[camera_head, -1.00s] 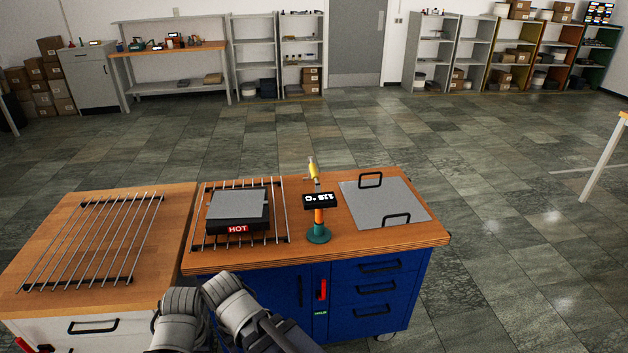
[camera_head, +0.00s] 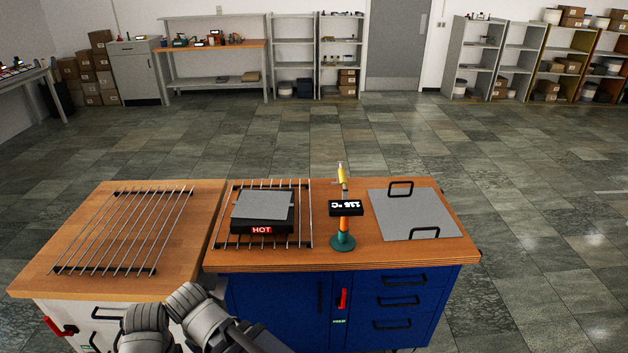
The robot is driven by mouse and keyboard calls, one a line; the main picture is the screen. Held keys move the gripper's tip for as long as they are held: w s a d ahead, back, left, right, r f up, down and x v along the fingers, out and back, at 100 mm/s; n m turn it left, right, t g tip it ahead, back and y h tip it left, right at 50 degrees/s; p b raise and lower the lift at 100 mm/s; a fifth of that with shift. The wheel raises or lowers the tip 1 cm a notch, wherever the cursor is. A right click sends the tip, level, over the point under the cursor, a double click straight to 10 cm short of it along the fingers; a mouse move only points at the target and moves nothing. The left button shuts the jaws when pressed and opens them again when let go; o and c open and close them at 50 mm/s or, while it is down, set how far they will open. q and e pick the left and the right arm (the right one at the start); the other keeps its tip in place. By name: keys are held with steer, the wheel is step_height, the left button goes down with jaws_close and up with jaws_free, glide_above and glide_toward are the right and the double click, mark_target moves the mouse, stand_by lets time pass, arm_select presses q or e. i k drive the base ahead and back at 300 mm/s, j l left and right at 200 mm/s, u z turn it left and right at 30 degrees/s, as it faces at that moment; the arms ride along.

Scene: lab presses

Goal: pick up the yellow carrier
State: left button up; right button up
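The only yellow thing I make out is a small slim piece (camera_head: 341,175) standing upright just behind the temperature display (camera_head: 346,208) on the blue cabinet's wooden top. I cannot tell whether it is the carrier. A flat grey plate with two black handles (camera_head: 413,216) lies to its right. A dark block marked HOT (camera_head: 262,220), with a grey plate (camera_head: 264,204) on top, sits on a wire rack to its left. Grey links of my arm show at the bottom edge. Neither gripper is in view.
An empty wire rack (camera_head: 125,228) lies on the left wooden top. The display stands on a green and orange post (camera_head: 343,238). The floor (camera_head: 290,140) behind the cabinets is open. Shelves, boxes and a workbench (camera_head: 213,47) line the far wall.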

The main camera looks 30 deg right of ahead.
mark_target(341, 179)
steer(key=l+u, duration=0.3)
steer(key=l, duration=0.25)
steer(key=i+l+u, duration=0.1)
steer(key=l+u, duration=0.2)
steer(key=l, duration=0.3)
steer(key=l+u, duration=0.1)
steer(key=l, duration=1.15)
steer(key=k, duration=0.05)
